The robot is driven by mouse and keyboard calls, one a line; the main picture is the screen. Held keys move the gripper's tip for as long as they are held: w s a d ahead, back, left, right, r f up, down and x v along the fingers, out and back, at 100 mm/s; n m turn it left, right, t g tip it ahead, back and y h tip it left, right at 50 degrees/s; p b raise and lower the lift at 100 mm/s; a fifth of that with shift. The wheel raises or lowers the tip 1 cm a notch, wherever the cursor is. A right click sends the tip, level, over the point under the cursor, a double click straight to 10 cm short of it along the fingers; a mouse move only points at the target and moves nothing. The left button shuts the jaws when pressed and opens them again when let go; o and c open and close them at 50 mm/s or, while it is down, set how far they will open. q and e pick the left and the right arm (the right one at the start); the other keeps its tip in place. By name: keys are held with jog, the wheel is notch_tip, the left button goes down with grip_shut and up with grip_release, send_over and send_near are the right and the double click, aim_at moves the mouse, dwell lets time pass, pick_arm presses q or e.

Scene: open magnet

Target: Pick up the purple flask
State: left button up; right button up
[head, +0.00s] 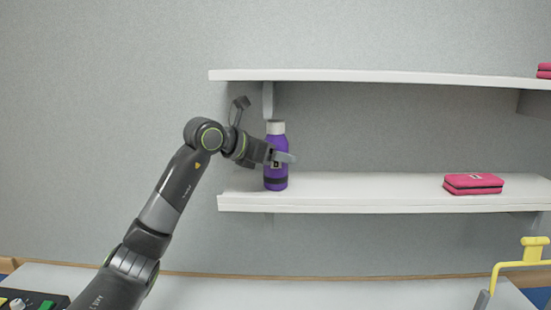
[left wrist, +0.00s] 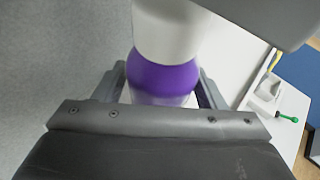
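In the left wrist view, the flask (left wrist: 162,79) is between the two fingers of the left gripper (left wrist: 163,88), which lie close against both sides with no clear gap. Its lower part is hidden behind the gripper body. My right gripper is not in view.
A pink case (head: 472,184) lies on the lower shelf to the right, with clear shelf between it and the flask. The upper shelf (head: 390,76) runs above the flask's cap. A yellow handle-like object (head: 533,250) stands at the lower right. A white table (head: 330,292) is below.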

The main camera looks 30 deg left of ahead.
pick_arm(q)
jog(key=c, duration=0.7)
jog(key=shift+c, duration=0.9)
jog(key=shift+r, duration=0.1)
